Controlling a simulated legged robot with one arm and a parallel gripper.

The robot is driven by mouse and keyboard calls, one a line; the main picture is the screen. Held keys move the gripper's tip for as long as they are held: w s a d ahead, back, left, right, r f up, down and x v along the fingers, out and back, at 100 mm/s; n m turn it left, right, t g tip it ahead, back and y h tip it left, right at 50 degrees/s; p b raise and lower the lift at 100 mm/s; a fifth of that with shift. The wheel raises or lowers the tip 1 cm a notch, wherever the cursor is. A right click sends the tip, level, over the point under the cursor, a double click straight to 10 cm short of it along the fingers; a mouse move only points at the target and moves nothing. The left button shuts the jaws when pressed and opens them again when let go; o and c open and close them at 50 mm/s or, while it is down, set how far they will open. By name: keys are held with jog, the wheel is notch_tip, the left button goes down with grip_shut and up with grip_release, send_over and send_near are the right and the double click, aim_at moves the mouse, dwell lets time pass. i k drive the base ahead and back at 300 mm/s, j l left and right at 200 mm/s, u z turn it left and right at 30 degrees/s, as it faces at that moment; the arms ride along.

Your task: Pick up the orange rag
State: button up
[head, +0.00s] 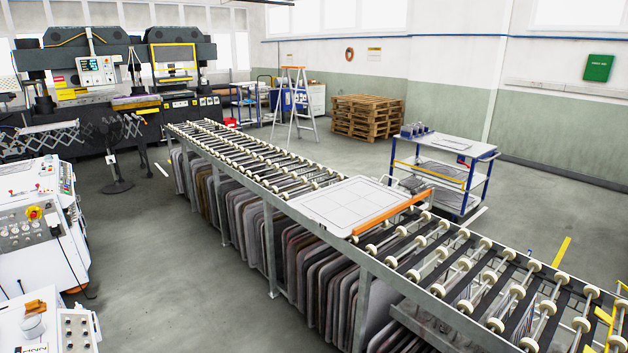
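A small crumpled orange thing, which looks like the orange rag (36,306), lies on a white surface (12,330) at the bottom left of the head view. It sits right behind a white round container (33,327), which may cover part of it. It is small in the picture, so its folds are hard to make out. My gripper is not in view.
A white control console (30,235) stands behind the rag's surface. A long roller conveyor (270,180) crosses the middle, carrying a white panel (345,203) with an orange bar (392,212). Grey floor (165,270) is clear between console and conveyor.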

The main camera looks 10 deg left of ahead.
aim_at(38, 306)
jog(key=i+j+u, duration=0.2)
jog(key=i+u, duration=1.05)
jog(key=i+l+u, duration=0.3)
jog(key=i+u, duration=0.15)
jog(key=i+j+u, duration=0.2)
jog(key=i+u, duration=0.25)
jog(key=i, duration=0.2)
jog(key=i+u, duration=0.45)
jog(key=i, duration=0.25)
jog(key=i+l+u, duration=0.3)
jog(key=i+u, duration=0.2)
jog(key=i, duration=0.15)
